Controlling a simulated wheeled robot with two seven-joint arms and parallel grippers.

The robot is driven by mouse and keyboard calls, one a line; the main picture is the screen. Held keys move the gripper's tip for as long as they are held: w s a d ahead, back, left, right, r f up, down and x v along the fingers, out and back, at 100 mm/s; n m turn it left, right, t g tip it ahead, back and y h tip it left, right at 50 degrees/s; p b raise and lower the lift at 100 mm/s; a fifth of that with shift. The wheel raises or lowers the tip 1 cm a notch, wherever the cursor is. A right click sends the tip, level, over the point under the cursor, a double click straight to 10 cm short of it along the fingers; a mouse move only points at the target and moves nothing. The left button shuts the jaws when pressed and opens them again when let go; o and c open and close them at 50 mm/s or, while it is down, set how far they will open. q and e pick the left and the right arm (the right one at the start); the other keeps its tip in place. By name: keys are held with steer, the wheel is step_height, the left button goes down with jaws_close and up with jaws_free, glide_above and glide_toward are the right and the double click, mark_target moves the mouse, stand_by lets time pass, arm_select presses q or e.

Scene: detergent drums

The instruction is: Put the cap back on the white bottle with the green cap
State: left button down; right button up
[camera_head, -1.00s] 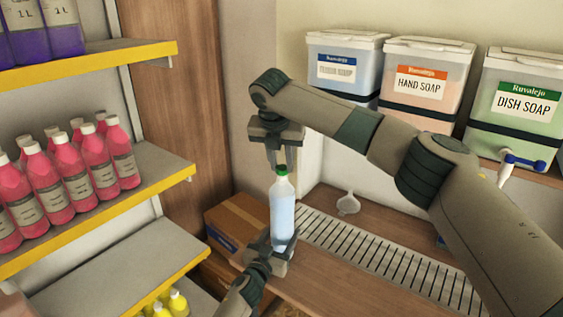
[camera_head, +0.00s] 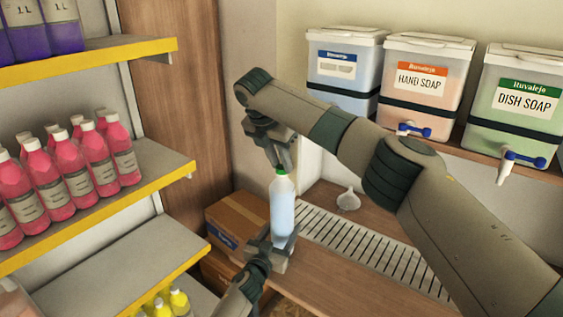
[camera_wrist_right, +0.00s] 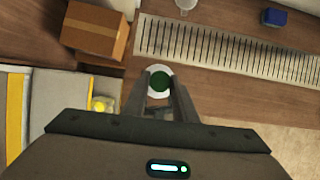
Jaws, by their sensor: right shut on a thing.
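The white bottle (camera_head: 282,212) stands upright in the head view, with pale bluish sides. My left gripper (camera_head: 273,246) is shut around its lower part from below. The green cap (camera_head: 281,172) is at the bottle's mouth. My right gripper (camera_head: 281,165) points down from above with its fingers shut on the cap. In the right wrist view the cap (camera_wrist_right: 160,81) shows round and green between the two fingers, with the bottle's white shoulder (camera_wrist_right: 158,95) around it. The fingers partly hide the cap, and I cannot tell how tightly it sits on the neck.
A cardboard box (camera_head: 236,219) is behind the bottle to the left. A slatted drain strip (camera_head: 370,254) and a funnel (camera_head: 348,200) are on the wooden counter to the right. Shelves of pink bottles (camera_head: 75,180) stand left. Soap drums (camera_head: 425,80) stand on the back ledge.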

steer(key=shift+m+g+h, duration=0.3)
steer(key=shift+m+h, duration=0.1)
steer(key=shift+m, duration=0.7)
steer(key=o, duration=1.1)
steer(key=shift+r, duration=2.25)
steer(key=o, duration=0.6)
steer(key=shift+c, duration=0.2)
steer(key=shift+r, duration=0.1)
